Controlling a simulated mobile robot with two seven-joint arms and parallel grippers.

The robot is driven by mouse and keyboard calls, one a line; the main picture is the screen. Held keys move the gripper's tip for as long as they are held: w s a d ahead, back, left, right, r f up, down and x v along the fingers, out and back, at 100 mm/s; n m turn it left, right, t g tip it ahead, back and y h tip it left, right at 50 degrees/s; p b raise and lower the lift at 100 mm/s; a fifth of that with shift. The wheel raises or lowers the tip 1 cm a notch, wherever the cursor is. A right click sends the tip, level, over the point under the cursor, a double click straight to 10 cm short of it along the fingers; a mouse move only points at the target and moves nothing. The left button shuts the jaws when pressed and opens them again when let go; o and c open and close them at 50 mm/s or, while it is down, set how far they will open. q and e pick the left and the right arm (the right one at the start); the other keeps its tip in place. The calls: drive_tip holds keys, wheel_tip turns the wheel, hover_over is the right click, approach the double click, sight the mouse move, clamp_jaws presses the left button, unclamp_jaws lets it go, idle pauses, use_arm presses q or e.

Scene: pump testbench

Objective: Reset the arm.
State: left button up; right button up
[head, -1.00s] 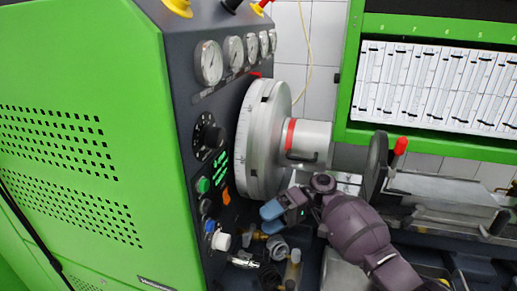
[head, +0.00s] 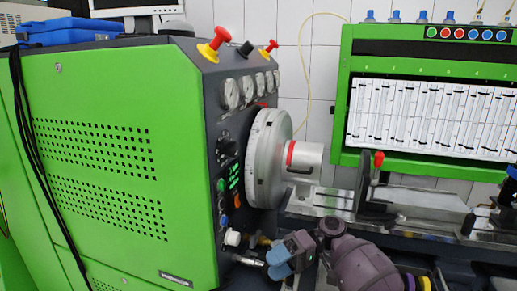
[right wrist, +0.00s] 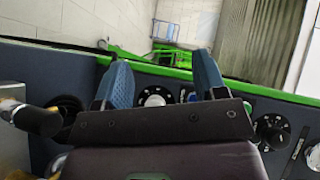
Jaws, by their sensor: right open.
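My right gripper (head: 282,264), with blue fingers on a purple arm, is low in the middle of the head view. It is in front of the lower right side of the green machine's dark control panel (head: 212,120), below the metal flywheel (head: 262,165). In the right wrist view the blue fingers of my right gripper (right wrist: 163,80) stand well apart with nothing between them. Beyond them are round dials and knobs on a dark panel. My left gripper is not in view.
The green machine (head: 120,150) fills the left, with gauges (head: 230,93) and a red emergency knob (head: 214,45) on it. A metal rail (head: 320,202) with a red-tipped lever (head: 378,160) runs right. A green rack (head: 425,165) stands behind against the tiled wall.

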drive_tip(key=s+d+f+m+t+h, duration=0.2)
drive_tip(key=s+d+f+t+h, duration=0.15)
drive_tip(key=s+f, duration=0.5)
drive_tip(key=s+d+f+m+t+h, duration=0.1)
drive_tip(key=s+d+f+t+h, duration=0.3)
drive_tip(key=s+f, duration=0.45)
drive_tip(key=s+d+r+m+t+h, duration=0.15)
drive_tip(key=s+d+h, duration=0.25)
drive_tip(key=s+d, duration=0.4)
drive_tip(key=s+d+r+m+t+h, duration=0.1)
drive_tip(key=s+d+r+m+h, duration=0.2)
drive_tip(key=s+d, duration=0.55)
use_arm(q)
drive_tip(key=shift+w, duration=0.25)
use_arm(e)
drive_tip(key=w+f+t, duration=0.7)
drive_tip(key=f+t, duration=0.1)
drive_tip(key=f, duration=0.2)
drive_tip(key=shift+a+n, duration=0.35)
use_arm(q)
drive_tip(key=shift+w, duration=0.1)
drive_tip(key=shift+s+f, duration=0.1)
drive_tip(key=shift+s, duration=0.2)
